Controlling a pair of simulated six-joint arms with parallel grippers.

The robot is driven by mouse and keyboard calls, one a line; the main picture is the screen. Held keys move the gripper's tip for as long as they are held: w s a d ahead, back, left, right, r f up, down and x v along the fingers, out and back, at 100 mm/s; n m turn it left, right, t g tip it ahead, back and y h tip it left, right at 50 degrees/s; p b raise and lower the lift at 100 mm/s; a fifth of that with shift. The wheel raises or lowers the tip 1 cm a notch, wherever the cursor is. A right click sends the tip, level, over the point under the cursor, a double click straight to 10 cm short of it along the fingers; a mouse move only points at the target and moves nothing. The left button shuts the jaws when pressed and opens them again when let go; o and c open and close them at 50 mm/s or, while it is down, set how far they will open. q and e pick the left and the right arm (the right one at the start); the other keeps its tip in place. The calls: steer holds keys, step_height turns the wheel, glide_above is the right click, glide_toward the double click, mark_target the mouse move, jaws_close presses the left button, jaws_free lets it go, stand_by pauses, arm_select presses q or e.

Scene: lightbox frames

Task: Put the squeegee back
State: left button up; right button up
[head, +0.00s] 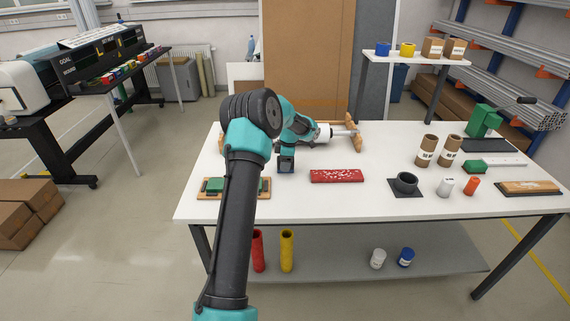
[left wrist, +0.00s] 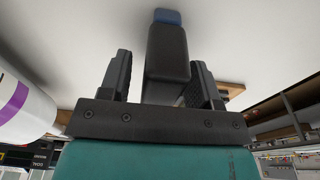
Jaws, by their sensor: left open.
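My left gripper (head: 286,158) points down over the back left of the white table, and the arm comes up in front of it. In the left wrist view its two dark fingers (left wrist: 160,64) are apart. A black block with a blue end (left wrist: 167,58), which seems to be the squeegee, stands between them. A gap shows on the left side of the block; I cannot tell whether the right finger touches it. In the head view the block cannot be told clearly from the dark gripper. My right gripper is not in view.
A pale roll (head: 318,136) lies on a wooden cradle (head: 356,136) close behind the gripper; a white cylinder with a purple band (left wrist: 22,108) is near in the wrist view. A red flecked board (head: 337,176) lies to the right. The table's front middle (head: 330,206) is clear.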

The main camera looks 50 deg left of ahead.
arm_select(q)
steer(key=r, duration=0.7)
steer(key=w+d+r, duration=0.1)
steer(key=r, duration=0.3)
steer(key=shift+r, duration=0.3)
